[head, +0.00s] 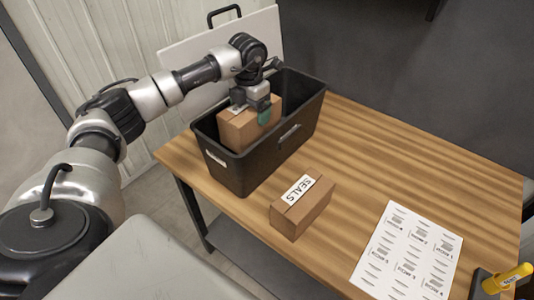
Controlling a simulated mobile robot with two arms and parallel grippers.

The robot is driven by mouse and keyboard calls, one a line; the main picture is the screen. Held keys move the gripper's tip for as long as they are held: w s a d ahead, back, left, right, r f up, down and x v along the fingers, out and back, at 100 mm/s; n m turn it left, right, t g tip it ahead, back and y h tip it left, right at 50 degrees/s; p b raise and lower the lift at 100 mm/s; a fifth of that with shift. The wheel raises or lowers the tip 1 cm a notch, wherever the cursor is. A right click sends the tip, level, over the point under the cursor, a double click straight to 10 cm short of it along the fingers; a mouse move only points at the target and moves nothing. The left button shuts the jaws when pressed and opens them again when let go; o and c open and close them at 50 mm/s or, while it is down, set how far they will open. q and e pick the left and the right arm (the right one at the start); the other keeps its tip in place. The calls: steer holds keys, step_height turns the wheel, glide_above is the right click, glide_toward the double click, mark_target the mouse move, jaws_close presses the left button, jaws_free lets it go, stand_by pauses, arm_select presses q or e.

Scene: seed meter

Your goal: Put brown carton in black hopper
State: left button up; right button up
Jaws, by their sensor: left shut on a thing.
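A black hopper (237,177), an open rectangular bin, stands at the left end of the wooden table. A brown carton (238,131) is inside its opening, toward the near left end, with its upper part above the rim. My left gripper (262,109) reaches down from above and is shut on this carton. Whether the carton touches the hopper floor is hidden by the hopper wall. A second brown carton (302,209), with a white label reading SEALS, lies on the table in front of the hopper. My right gripper is not in view.
The wooden table (400,160) has free room at the centre and back right. A printed white sheet (408,252) lies at the front right. A yellow object (507,279) is at the lower right corner. A white panel (190,50) stands behind the hopper.

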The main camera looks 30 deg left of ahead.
arm_select(q)
step_height(320, 180, down, 8)
steer(key=shift+w+p, duration=0.1)
steer(key=shift+p, duration=0.7)
step_height(320, 180, down, 4)
steer(key=shift+f+p, duration=0.1)
steer(key=shift+p, duration=0.4)
steer(key=o, duration=0.8)
steer(key=shift+f, duration=0.15)
steer(key=shift+o, duration=1.1)
